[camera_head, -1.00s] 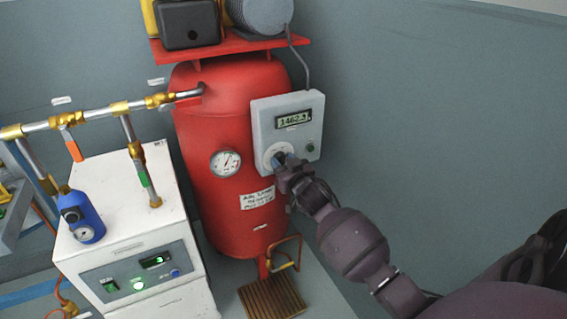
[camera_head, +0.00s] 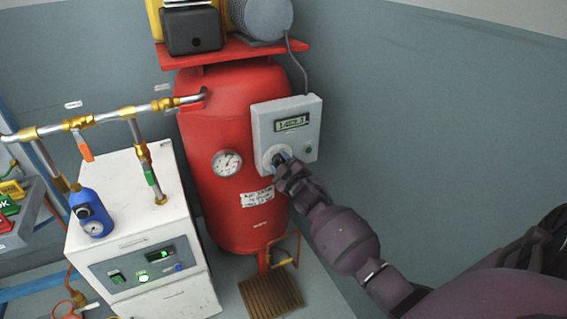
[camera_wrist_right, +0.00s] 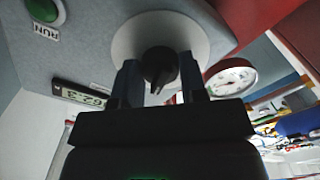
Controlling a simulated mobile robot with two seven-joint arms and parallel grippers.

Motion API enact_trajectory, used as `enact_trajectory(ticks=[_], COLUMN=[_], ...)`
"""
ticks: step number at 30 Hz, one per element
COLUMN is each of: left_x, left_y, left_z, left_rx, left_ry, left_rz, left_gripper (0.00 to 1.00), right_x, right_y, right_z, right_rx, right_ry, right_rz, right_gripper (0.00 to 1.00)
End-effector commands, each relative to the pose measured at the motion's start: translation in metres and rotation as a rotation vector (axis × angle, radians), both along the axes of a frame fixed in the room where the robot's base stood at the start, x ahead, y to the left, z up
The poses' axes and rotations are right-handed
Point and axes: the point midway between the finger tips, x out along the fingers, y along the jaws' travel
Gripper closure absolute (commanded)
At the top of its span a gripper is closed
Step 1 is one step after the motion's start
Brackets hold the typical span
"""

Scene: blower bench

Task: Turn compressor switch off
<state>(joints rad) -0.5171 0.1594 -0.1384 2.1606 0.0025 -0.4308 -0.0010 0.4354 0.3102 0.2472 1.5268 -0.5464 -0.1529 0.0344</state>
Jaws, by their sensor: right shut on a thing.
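The compressor is a red upright tank (camera_head: 222,130) with a grey control box (camera_head: 262,125) on its right side. The box has a digital display (camera_head: 292,123) and a round pale plate with a dark rotary switch. My right gripper (camera_head: 281,160) is at this switch and hides most of it in the head view. In the right wrist view the dark switch knob (camera_wrist_right: 158,68) sits between the two fingers of my right gripper (camera_wrist_right: 160,82), which is shut on it. A green RUN lamp (camera_wrist_right: 45,12) shows at upper left there. My left gripper is not in view.
A white cabinet (camera_head: 130,215) with a lit panel and a blue filter (camera_head: 92,212) stands to the left. A pressure gauge (camera_head: 227,163) is on the tank. Pipes (camera_head: 110,117) run left from the tank. A wooden slatted block (camera_head: 270,292) lies below.

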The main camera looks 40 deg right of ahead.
Motion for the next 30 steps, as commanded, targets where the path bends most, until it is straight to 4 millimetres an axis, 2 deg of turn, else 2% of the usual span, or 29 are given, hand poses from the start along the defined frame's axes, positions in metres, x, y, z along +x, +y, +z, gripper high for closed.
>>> enact_trajectory(ticks=[12, 30], left_x=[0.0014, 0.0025], left_y=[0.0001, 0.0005], left_z=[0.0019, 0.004], left_rx=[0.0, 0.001], left_ry=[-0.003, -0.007], left_rz=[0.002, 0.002], left_gripper=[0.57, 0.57], right_x=[-0.0002, -0.0003], right_y=[-0.0005, -0.0004], right_z=[0.0002, -0.0002], right_rx=[-0.233, -0.285], right_ry=[0.057, 0.07], right_rz=[0.001, 0.0], right_gripper=[0.85, 0.85])
